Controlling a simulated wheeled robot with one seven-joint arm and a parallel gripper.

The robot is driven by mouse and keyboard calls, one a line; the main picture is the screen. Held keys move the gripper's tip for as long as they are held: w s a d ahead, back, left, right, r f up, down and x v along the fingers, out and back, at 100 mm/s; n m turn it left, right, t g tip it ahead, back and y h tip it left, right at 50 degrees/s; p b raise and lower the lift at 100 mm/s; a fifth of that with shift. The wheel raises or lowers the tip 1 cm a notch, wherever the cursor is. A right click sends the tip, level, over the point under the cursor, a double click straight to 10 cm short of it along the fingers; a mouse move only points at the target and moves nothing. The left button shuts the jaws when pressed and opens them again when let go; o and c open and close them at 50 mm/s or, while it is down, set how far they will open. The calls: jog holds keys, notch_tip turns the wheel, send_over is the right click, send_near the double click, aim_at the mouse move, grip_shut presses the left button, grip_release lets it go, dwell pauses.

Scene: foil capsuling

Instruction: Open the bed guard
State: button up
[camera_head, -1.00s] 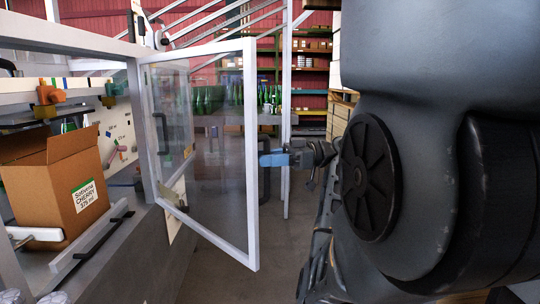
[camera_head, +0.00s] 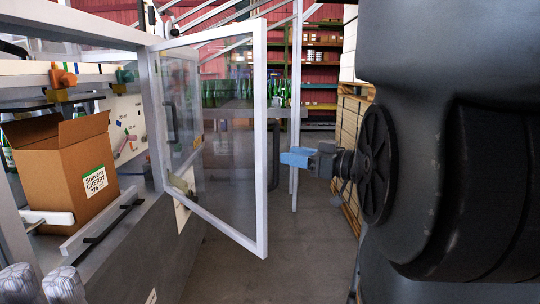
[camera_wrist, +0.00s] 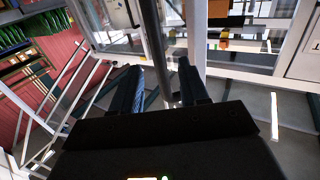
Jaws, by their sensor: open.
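The bed guard (camera_head: 260,140) is a clear panel in a pale metal frame. It stands swung outward from its hinge post on the left, with its free edge toward me. A dark upright handle bar (camera_head: 273,157) shows just right of that free edge. My gripper (camera_head: 292,158), with blue fingers, is open to the right of the bar and points left at it. In the wrist view the two fingers of my gripper (camera_wrist: 158,85) are spread, with a dark bar (camera_wrist: 152,40) passing between their lines. I cannot tell whether they touch it.
An open cardboard box (camera_head: 68,165) stands on the machine bed at left, beside a pale rail (camera_head: 105,222). Bottles (camera_head: 225,92) stand on a table behind the guard, with shelves (camera_head: 320,60) beyond. Grey floor (camera_head: 310,245) is free below my gripper.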

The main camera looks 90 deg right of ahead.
jog(key=p+x, duration=0.1)
jog(key=x, duration=0.6)
jog(key=shift+w+d, duration=0.15)
jog(key=shift+w, duration=0.1)
grip_shut()
dwell(0.5)
